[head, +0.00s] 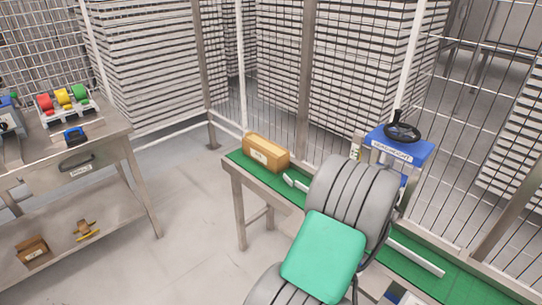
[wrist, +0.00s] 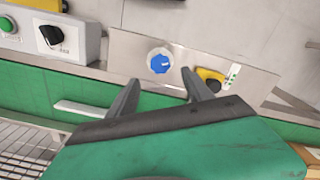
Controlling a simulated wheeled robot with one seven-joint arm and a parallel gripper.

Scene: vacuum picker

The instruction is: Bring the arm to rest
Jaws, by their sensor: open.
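My gripper (wrist: 160,82) shows in the wrist view with its two dark fingers spread apart and nothing between them. Its fingertips lie over the edge of a grey metal panel (wrist: 135,48), near a blue round knob (wrist: 160,61); I cannot tell the gap between them. In the head view my grey ribbed arm with its green cover (head: 324,257) reaches over the conveyor, and the gripper itself cannot be made out there.
A green conveyor (head: 450,280) carries a cardboard box (head: 266,153) at its far end. A blue-topped unit with a black handwheel (head: 402,132) stands beside it. A metal workbench (head: 80,140) is at left. Wire fencing closes the back. Floor between bench and conveyor is clear.

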